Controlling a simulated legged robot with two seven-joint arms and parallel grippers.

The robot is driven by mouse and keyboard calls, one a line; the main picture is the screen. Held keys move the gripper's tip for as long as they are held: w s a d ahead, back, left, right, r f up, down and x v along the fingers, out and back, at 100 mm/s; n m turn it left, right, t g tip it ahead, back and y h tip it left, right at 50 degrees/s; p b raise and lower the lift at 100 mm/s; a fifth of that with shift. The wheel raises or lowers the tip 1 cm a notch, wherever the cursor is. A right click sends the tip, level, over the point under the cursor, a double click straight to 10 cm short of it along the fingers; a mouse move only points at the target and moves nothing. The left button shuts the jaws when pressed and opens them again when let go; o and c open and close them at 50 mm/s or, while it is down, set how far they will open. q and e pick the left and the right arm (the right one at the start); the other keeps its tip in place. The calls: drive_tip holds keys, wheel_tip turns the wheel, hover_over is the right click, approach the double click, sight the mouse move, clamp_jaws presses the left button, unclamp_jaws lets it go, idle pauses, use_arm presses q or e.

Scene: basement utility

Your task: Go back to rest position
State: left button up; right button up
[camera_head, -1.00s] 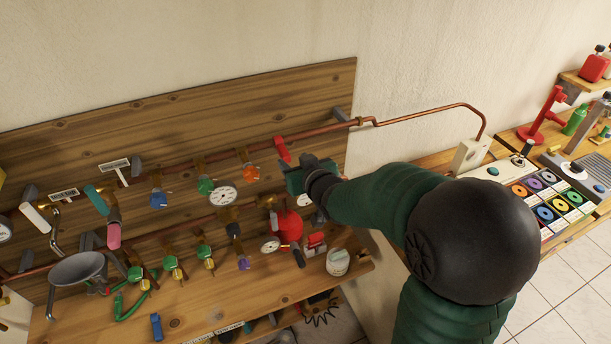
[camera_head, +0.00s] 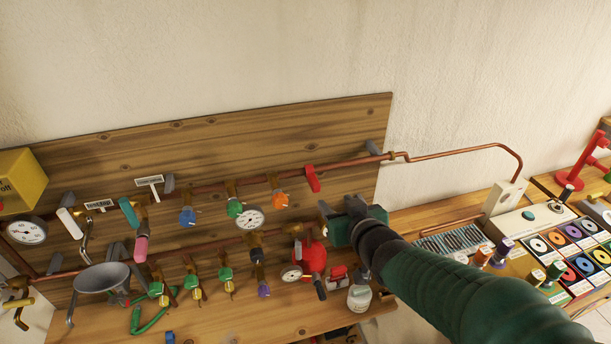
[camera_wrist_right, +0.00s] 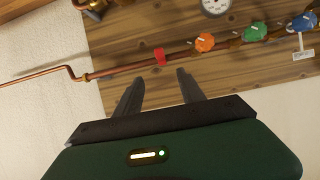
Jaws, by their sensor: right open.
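My right gripper (camera_head: 340,222) is in front of the right end of the wooden pipe board (camera_head: 300,125). Its green arm comes in from the lower right. In the right wrist view its two dark fingers (camera_wrist_right: 157,92) are spread apart with nothing between them. Beyond the fingertips are a red handle (camera_wrist_right: 160,56) and an orange valve (camera_wrist_right: 204,43) on the copper pipe. In the head view the red handle (camera_head: 312,178) is up and left of the gripper, apart from it. My left gripper does not show.
The board carries several coloured valves, a dial gauge (camera_head: 250,217) and a grey funnel (camera_head: 103,281). A red pump-like part (camera_head: 313,258) and a small white jar (camera_head: 359,297) are just below the gripper. A bench with coloured discs (camera_head: 571,236) stands at the right.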

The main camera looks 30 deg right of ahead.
drive_tip(key=s+a+f+n+g+y+b, duration=0.1)
drive_tip(key=s+a+f+g+b, duration=0.2)
drive_tip(key=f, duration=0.6)
drive_tip(key=s+a+f+n+g+y+b, duration=0.1)
drive_tip(key=s+a+f+g, duration=0.3)
drive_tip(key=f, duration=0.6)
drive_tip(key=s+a+f+g+y+b, duration=0.1)
drive_tip(key=s+a+f+g+b, duration=0.2)
drive_tip(key=a+f, duration=0.4)
wheel_tip(320, 180, down, 3)
drive_tip(key=s+b, duration=0.1)
drive_tip(key=s, duration=0.1)
drive_tip(key=shift+s+n+b, duration=0.3)
drive_tip(key=shift+n+b, duration=0.05)
drive_tip(key=shift+n, duration=0.05)
drive_tip(key=shift+r, duration=0.1)
drive_tip(key=shift+w, duration=0.15)
